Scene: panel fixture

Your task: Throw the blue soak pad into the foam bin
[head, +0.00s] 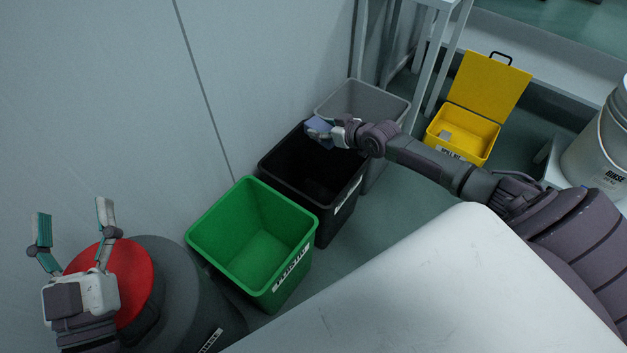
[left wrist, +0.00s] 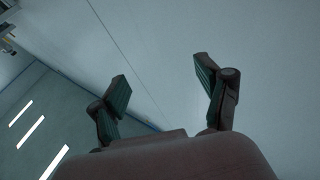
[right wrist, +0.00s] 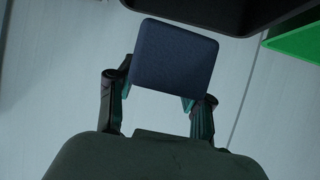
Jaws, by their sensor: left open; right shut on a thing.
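The blue soak pad (head: 317,126) is held in my right gripper (head: 328,131), over the far rim area of the black bin (head: 312,178). In the right wrist view the pad (right wrist: 175,57) sits between the fingers of my right gripper (right wrist: 160,95), with a dark bin (right wrist: 235,18) beyond it. My left gripper (head: 73,222) is open and empty at the lower left, above a red-topped round container (head: 135,275); it also shows open in the left wrist view (left wrist: 165,82). I cannot read which bin is labelled foam.
A green bin (head: 250,230) stands nearer and a grey bin (head: 385,101) behind the black one, along the wall. A yellow lidded box (head: 462,133) stands open at the back right, with a white bucket (head: 598,145) to its right. A white surface (head: 430,290) fills the front.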

